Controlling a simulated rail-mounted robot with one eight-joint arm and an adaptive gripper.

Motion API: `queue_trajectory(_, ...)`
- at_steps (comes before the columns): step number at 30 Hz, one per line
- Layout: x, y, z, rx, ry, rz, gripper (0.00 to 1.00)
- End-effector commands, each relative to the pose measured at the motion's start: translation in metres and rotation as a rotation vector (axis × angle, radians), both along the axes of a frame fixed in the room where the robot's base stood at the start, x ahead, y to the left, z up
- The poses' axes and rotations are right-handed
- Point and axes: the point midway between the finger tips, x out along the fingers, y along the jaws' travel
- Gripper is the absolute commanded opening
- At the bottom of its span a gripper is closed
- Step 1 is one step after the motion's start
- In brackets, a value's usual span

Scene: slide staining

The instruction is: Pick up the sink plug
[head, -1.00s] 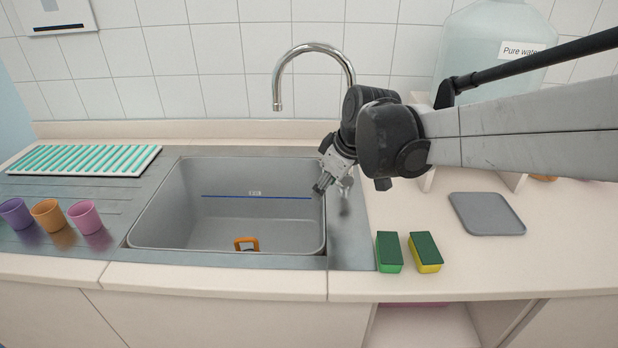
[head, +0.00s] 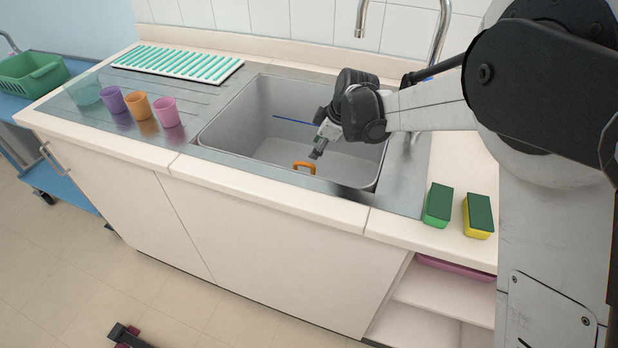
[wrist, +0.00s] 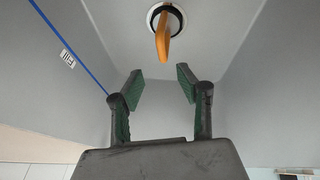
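The sink plug (wrist: 162,38) has an orange handle and sits in the round drain in the sink floor, at the top middle of the wrist view. In the head view its orange handle (head: 304,167) shows low in the sink basin, near the front wall. My gripper (head: 316,154) is over the basin, a little right of the plug and above it. In the wrist view my gripper (wrist: 160,85) has its two green-padded fingers apart, with nothing between them. The plug lies beyond the fingertips and is not touched.
The grey sink (head: 253,122) has walls on all sides. A curved faucet (head: 443,35) stands behind it at right. Pink, orange and purple cups (head: 165,112) stand left of the basin. Two sponges (head: 438,205) lie on the right counter. A striped rack (head: 178,66) lies at back left.

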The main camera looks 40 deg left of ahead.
Motion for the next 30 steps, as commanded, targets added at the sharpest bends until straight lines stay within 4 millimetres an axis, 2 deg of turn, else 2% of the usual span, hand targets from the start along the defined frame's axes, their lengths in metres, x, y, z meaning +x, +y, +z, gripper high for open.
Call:
queue_trajectory(1,0.0,0.005,-0.011,0.0,0.0,0.001,0.35)
queue_trajectory(7,0.001,0.019,-0.041,0.0,0.0,-0.001,0.35)
queue_trajectory(17,0.002,0.027,-0.059,0.0,0.001,-0.002,0.35)
queue_trajectory(27,0.001,0.045,-0.097,0.0,0.0,-0.001,0.35)
queue_trajectory(30,0.001,0.047,-0.102,-0.001,0.0,-0.002,0.35)
